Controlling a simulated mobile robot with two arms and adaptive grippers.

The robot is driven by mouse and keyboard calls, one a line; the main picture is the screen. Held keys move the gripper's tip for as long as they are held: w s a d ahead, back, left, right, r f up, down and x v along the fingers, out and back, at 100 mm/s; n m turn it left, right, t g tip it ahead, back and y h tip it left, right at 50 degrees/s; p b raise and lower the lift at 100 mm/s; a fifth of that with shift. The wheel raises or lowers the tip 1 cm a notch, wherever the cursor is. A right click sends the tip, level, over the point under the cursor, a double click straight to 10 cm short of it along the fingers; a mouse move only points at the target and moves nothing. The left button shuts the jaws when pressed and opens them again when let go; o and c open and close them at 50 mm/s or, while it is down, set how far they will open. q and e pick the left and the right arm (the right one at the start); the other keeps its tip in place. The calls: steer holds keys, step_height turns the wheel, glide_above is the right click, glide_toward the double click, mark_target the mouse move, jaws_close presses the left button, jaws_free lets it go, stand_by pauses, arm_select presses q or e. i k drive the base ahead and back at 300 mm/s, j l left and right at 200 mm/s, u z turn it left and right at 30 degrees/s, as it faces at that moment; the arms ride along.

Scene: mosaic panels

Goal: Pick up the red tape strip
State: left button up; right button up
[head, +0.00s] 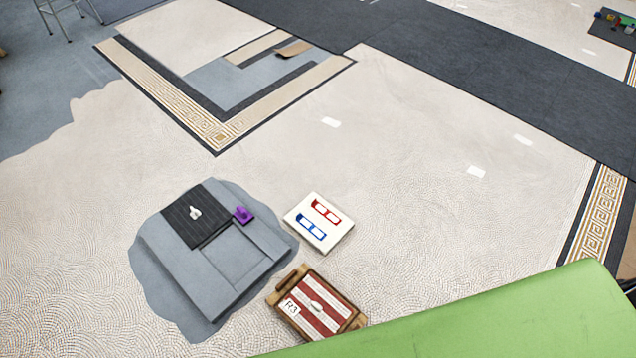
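A red strip-shaped item (318,205) with a white middle lies on a small white board (337,233) right of the picture's centre-bottom. A similar blue item (301,219) lies beside it on the same board, nearer to the bottom of the picture. They are too small to tell whether they are loose tape or markings. Neither of my grippers is in view.
A grey panel (230,262) with a black striped sheet (180,222), a white item (195,212) and a purple item (243,214) lies left of the board. A wooden tray (287,273) marked R3 is below. A green surface (520,320) fills the lower right.

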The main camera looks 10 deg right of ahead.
mark_target(326, 213)
steer(key=k+l, duration=0.2)
steer(key=k, duration=0.2)
steer(key=k+l+u, duration=0.1)
steer(key=k+l, duration=0.15)
steer(key=k, duration=0.15)
steer(key=k+l, duration=0.2)
steer(key=k, duration=0.2)
steer(key=i+l+z, duration=0.85)
steer(key=l, duration=0.15)
steer(key=i+l+z, duration=0.5)
steer(key=i+z, duration=0.2)
steer(key=i, duration=0.25)
steer(key=i+j+u, duration=0.1)
steer(key=i+u, duration=0.85)
steer(key=i+l+u, duration=0.3)
steer(key=u, duration=0.2)
steer(key=i+j+u, duration=0.1)
steer(key=i+u, duration=0.15)
steer(key=u, duration=0.25)
steer(key=i+u, duration=0.2)
steer(key=u, duration=0.25)
steer(key=i+l+u, duration=0.1)
steer(key=i+u, duration=0.15)
steer(key=u, duration=0.25)
steer(key=i+l+u, duration=0.2)
steer(key=u, duration=0.25)
steer(key=i+l+u, duration=0.15)
steer(key=u, duration=0.35)
